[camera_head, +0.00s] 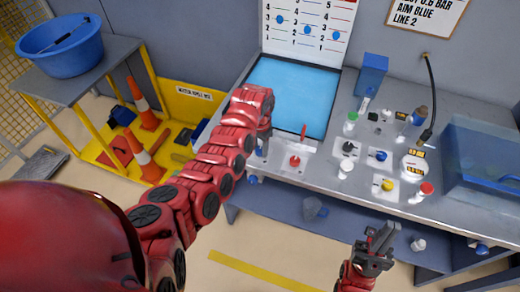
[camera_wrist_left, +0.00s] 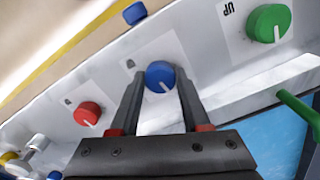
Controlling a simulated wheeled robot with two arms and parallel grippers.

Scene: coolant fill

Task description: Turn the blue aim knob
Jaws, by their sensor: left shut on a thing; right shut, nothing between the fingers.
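The blue aim knob (camera_wrist_left: 160,72) sits on the light front panel, its white pointer line facing down in the left wrist view. My left gripper (camera_wrist_left: 158,80) has one dark finger on each side of it and is shut on it. In the head view my red left arm reaches to the panel and hides most of the grip. A green knob (camera_wrist_left: 269,22) marked UP and a red knob (camera_wrist_left: 88,113) flank the blue one. My right gripper (camera_head: 380,240) is shut and empty, in front of the bench at the lower right.
A blue screen or basin (camera_head: 291,95) lies behind the panel, below a gauge chart (camera_head: 308,30). The grey bench top (camera_head: 390,108) carries several small caps and knobs at right. A blue tub (camera_head: 60,45) and orange cones (camera_head: 142,105) stand left.

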